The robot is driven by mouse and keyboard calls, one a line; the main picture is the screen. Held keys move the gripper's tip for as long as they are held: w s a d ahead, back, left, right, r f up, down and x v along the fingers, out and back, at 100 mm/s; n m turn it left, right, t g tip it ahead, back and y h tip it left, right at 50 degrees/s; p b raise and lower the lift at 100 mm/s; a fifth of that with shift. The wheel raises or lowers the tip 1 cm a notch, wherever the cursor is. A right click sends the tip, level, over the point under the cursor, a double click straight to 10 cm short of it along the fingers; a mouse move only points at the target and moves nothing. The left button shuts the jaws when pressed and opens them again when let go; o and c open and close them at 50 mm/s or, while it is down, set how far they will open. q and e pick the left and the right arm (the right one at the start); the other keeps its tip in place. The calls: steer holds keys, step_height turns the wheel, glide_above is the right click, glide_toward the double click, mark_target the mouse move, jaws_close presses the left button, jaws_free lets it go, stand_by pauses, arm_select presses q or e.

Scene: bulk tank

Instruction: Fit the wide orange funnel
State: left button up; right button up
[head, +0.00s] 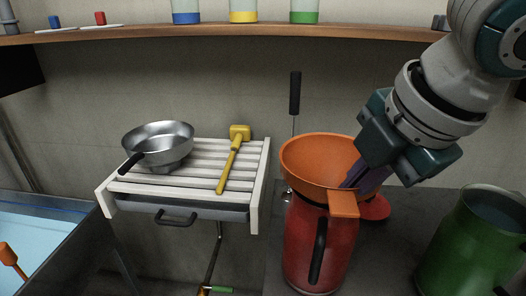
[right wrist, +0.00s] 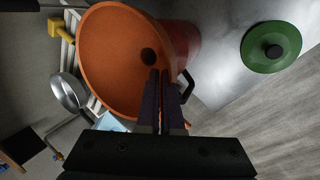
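The wide orange funnel (head: 318,158) is over the mouth of a tall red can (head: 308,245) with a black handle. Its bowl faces up and its flat tab points to the front. The spout is hidden, so I cannot tell how far it is seated. My right gripper (head: 358,178) is at the funnel's right rim, with its dark fingers across the wall. In the right wrist view the fingers (right wrist: 160,88) are close together at the edge of the funnel (right wrist: 115,60) and look closed on it. My left gripper is not in view.
A green can (head: 470,240) stands at the right on the dark counter. A red disc (head: 376,208) lies behind the red can. A slatted rack (head: 130,186) at the left holds a steel pan (head: 158,145) and a yellow mallet (head: 236,155). A shelf (head: 345,32) runs above.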

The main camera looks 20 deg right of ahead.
steer(key=o, duration=0.5)
steer(key=p+v, duration=0.2)
steer(key=v, duration=0.8)
